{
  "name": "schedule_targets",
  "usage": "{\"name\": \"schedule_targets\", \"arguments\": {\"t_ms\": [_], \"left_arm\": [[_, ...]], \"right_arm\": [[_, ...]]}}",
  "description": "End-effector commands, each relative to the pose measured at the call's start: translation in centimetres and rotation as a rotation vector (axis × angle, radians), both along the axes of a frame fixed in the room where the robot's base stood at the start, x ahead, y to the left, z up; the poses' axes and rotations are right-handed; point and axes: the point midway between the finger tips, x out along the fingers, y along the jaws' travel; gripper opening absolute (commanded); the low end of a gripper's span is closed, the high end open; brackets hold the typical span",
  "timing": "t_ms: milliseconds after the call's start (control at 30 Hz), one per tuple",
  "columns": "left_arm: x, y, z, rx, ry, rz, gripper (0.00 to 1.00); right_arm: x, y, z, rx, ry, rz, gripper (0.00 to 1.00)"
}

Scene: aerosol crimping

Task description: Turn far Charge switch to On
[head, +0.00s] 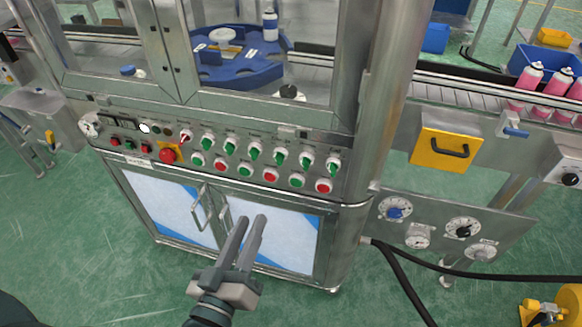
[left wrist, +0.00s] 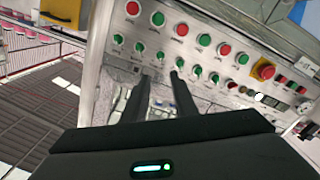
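The control panel (head: 225,160) carries a row of rotary switches with green knobs, including one at the right end (head: 332,166) and one near the left (head: 207,140). A red-marked switch (head: 185,136) sits left of them. The labels are too small to read, so I cannot tell which is the far Charge switch. My left gripper (head: 253,222) is in front of the cabinet doors, below the panel, empty. In the left wrist view its fingers (left wrist: 158,76) are apart, pointing toward the green switch row (left wrist: 178,62), touching none. My right gripper is not in view.
Below the switches runs a row of green and red buttons (head: 270,174). A red emergency stop (head: 167,155) on yellow is at the left. A steel post stands right of the panel, beside a yellow handled plate (head: 443,150) and gauges (head: 463,228). Floor in front is clear.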

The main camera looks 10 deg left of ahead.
Motion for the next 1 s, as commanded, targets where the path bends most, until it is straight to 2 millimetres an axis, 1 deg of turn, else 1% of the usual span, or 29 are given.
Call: {"name": "schedule_targets", "arguments": {"t_ms": [333, 567, 633, 733, 1000], "left_arm": [[0.1, 0.0, -0.1, 0.002, 0.001, 0.0, 0.26], [1.1, -0.1, -0.2, 0.002, -0.001, -0.002, 0.26], [1.6, -0.1, -0.2, 0.002, -0.002, -0.002, 0.26], [2.6, -0.2, -0.2, 0.002, -0.002, -0.002, 0.26], [5.8, -0.2, 0.0, 0.003, -0.002, -0.002, 0.26]], "right_arm": [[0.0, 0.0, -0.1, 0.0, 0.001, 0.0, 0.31], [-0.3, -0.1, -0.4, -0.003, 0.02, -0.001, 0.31], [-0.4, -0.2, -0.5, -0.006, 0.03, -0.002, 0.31], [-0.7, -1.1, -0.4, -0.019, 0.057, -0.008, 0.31], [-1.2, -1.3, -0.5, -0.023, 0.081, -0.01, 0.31]]}}
